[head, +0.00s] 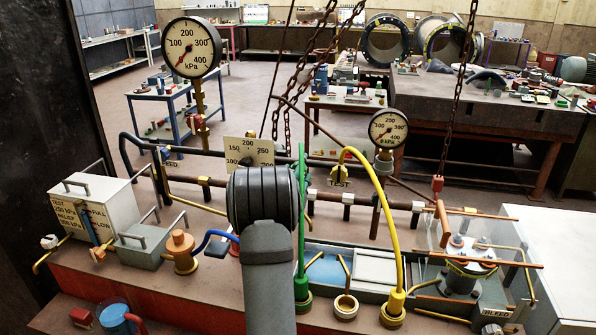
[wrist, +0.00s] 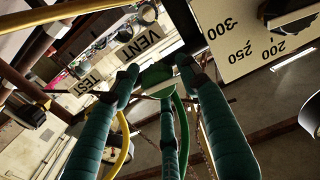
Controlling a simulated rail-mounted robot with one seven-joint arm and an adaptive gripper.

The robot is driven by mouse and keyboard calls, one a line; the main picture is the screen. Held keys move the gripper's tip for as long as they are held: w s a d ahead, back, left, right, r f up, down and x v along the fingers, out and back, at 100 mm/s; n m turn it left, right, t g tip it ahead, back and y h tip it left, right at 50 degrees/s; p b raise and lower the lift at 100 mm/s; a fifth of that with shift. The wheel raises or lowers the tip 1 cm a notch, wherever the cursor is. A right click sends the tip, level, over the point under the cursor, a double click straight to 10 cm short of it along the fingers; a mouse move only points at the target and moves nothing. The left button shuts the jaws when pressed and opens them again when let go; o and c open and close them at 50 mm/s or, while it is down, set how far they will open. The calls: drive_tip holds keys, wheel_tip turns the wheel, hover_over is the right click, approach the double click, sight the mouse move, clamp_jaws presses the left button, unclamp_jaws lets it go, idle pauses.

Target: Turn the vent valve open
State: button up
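A green hose (head: 301,225) rises just right of my arm.
A TEST label (wrist: 90,81) is beside the vent label. A yellow hose (head: 385,215) arches to the right of the green one. A gauge plate (head: 249,152) stands behind my arm and close by in the wrist view (wrist: 245,35). Chains (head: 300,75) hang behind.

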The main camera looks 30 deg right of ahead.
drive_tip(key=c, duration=0.9)
drive_tip(key=shift+n+b, duration=0.4)
drive_tip(key=shift+b, duration=0.5)
drive_tip(key=shift+r+n, duration=0.15)
drive_tip(key=shift+n, duration=0.15)
drive_tip(key=o, duration=1.2)
drive_tip(key=shift+c, duration=0.2)
drive_tip(key=shift+a, duration=0.1)
drive_tip(key=v, duration=1.2)
